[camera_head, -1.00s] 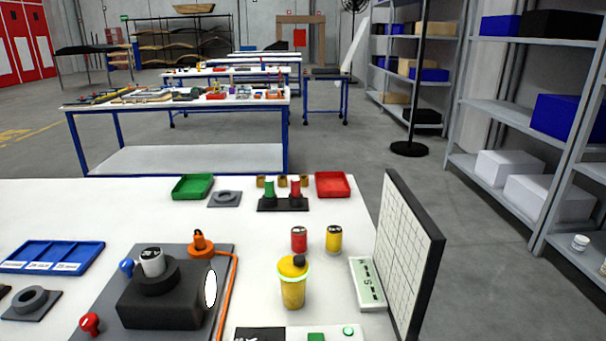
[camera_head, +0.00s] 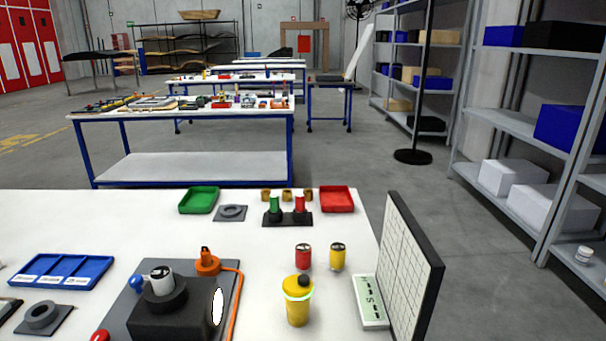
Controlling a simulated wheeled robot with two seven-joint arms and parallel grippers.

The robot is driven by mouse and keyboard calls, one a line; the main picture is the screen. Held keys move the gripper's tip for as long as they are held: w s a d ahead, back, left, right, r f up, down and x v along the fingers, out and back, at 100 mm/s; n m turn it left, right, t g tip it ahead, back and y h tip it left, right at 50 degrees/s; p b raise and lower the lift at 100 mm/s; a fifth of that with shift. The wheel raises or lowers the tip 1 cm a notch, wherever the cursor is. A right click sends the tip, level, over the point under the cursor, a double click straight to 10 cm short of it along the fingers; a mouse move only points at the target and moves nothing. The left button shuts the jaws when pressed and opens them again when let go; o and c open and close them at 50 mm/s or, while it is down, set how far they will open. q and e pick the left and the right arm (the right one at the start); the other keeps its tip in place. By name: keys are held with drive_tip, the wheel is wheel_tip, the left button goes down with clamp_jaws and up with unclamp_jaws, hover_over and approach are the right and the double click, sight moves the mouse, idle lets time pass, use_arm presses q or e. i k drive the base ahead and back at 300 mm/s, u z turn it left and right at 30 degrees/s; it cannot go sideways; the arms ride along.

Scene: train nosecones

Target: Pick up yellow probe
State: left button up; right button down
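A yellow bottle-shaped object (camera_head: 298,309) with a dark cap and a pale green ring near its top stands upright on the white table, right of centre. It looks like the yellow probe. A smaller yellow cylinder (camera_head: 338,258) with a dark top stands behind it to the right, beside a red cylinder (camera_head: 303,257). An orange piece (camera_head: 207,263) with a cable sits on a grey plate to the left. Neither of my grippers shows in the head view.
A black block (camera_head: 172,321) with a white-topped cylinder is at front left. A blue tray (camera_head: 62,271), green tray (camera_head: 199,200) and red tray (camera_head: 337,199) lie on the table. A gridded upright board (camera_head: 409,262) and pale green device (camera_head: 370,302) border the right side.

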sight(297, 298)
drive_tip(key=z, duration=1.8)
drive_tip(key=k, duration=1.2)
drive_tip(key=u, duration=1.95)
drive_tip(key=i, duration=0.5)
drive_tip(key=u, duration=0.05)
